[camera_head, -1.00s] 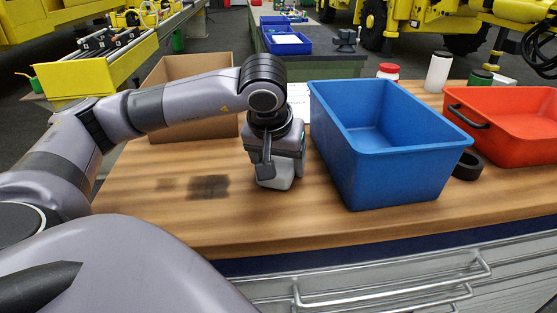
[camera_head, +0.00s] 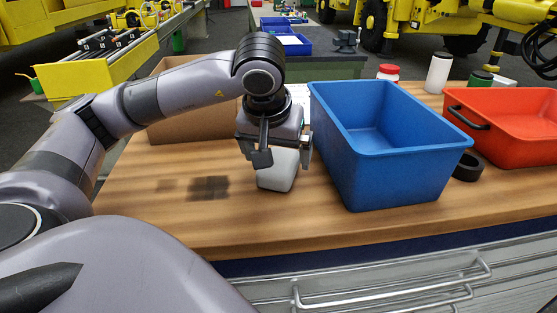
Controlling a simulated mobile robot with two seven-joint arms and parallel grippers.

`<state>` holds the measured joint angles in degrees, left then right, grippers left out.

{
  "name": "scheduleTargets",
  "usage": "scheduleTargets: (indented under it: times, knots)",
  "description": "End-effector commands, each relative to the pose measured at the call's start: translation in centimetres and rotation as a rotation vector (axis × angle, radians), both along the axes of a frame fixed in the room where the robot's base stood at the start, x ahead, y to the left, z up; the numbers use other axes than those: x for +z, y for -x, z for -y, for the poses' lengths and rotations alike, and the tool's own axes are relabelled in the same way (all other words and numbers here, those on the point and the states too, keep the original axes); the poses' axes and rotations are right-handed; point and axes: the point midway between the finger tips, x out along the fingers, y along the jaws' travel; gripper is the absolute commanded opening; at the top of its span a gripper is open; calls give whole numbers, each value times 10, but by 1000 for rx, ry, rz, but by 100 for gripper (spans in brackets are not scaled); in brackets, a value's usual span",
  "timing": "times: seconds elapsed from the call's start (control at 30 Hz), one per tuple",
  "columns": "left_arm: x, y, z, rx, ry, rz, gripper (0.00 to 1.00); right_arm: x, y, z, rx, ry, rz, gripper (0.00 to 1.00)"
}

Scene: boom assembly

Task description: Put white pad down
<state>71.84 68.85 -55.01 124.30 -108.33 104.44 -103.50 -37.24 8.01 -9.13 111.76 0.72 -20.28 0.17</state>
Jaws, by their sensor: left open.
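The white pad (camera_head: 278,171) is a small pale block with rounded edges. It stands on the wooden table (camera_head: 150,215), just left of the blue bin. My left gripper (camera_head: 282,158) is above it with its fingers spread apart. One dark finger shows in front at the left and the other at the right. The gripper hides the top of the pad. My right gripper is out of view.
A blue bin (camera_head: 400,165) stands right of the pad, with a red bin (camera_head: 520,130) farther right. A cardboard box (camera_head: 190,130) is behind my left arm. The front left of the table is clear.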

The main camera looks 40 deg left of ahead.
Motion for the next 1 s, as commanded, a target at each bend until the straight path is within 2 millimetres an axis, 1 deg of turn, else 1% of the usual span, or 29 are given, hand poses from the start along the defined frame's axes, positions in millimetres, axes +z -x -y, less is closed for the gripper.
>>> scheduleTargets:
  times: [0.03,0.2,0.3,0.4,0.57,1.0]
  knots:
    - [14,3,3,-2,2,8,100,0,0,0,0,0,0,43]
    - [51,17,11,-4,1,6,100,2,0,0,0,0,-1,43]
    - [68,23,13,-2,0,5,100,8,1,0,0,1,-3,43]
    - [76,26,15,-3,-1,3,100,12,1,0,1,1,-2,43]
    - [82,29,16,0,0,1,100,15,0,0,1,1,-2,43]
    - [82,30,17,-1,0,0,100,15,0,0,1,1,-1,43]
